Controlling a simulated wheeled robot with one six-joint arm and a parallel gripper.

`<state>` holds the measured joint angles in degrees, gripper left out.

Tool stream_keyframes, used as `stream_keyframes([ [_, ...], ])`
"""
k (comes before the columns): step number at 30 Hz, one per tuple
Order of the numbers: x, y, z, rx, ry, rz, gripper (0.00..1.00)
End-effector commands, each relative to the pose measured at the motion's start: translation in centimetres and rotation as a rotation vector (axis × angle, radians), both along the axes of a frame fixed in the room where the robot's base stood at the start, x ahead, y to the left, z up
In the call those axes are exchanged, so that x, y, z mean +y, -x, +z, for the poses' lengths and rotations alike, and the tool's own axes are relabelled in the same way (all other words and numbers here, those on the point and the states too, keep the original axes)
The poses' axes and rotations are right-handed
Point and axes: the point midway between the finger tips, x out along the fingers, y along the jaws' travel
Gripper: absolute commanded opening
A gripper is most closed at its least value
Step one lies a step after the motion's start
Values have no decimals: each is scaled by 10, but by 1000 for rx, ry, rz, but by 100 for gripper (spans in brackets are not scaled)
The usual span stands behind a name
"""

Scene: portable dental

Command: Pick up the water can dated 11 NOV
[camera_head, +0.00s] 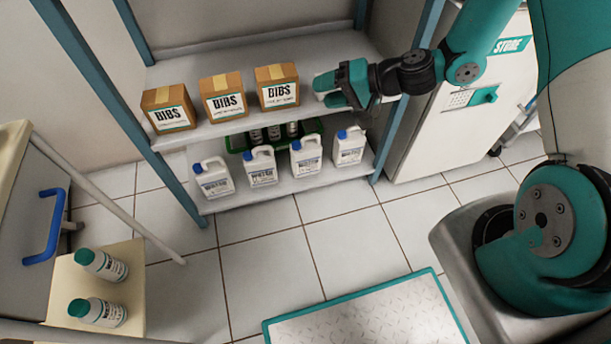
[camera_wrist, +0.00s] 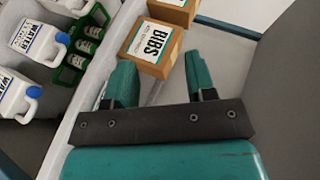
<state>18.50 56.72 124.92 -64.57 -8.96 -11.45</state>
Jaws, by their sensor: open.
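Several white water cans with blue caps stand in a row on the lower shelf: the far left can (camera_head: 214,178), the second can (camera_head: 261,167), the third can (camera_head: 306,157) and the far right can (camera_head: 349,147). Their dates are too small to read. In the wrist view one can (camera_wrist: 37,42) shows a WATER label, and another (camera_wrist: 15,96) is cut by the left edge. My gripper (camera_head: 338,88) is at upper-shelf height, right of the boxes. In the wrist view my gripper (camera_wrist: 159,62) is open and empty, with its fingers pointing toward a BIBS box.
Cardboard BIBS boxes (camera_head: 278,88) stand on the upper shelf (camera_head: 222,128), above the cans. A green crate (camera_head: 238,143) with small bottles sits behind the cans. Blue-green posts (camera_head: 408,85) flank the shelves. White bottles (camera_head: 100,265) stand on a surface at left. The tiled floor is clear in front.

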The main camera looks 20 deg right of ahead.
Motion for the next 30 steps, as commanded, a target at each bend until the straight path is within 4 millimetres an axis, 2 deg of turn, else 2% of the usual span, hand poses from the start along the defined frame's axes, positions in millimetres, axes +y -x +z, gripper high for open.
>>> stream_keyframes([
  [1,-17,-5,-70,27,-49,-98,51],
  [3,-37,-10,-123,44,-104,-222,51],
  [6,-62,-11,-184,68,-162,-380,51],
  [9,-79,-8,-226,88,-196,-495,51],
  [12,-89,-5,-249,101,-216,-564,51],
  [17,-85,-14,-263,104,-220,-590,51],
  [30,-36,-87,-294,102,-220,-588,51],
])
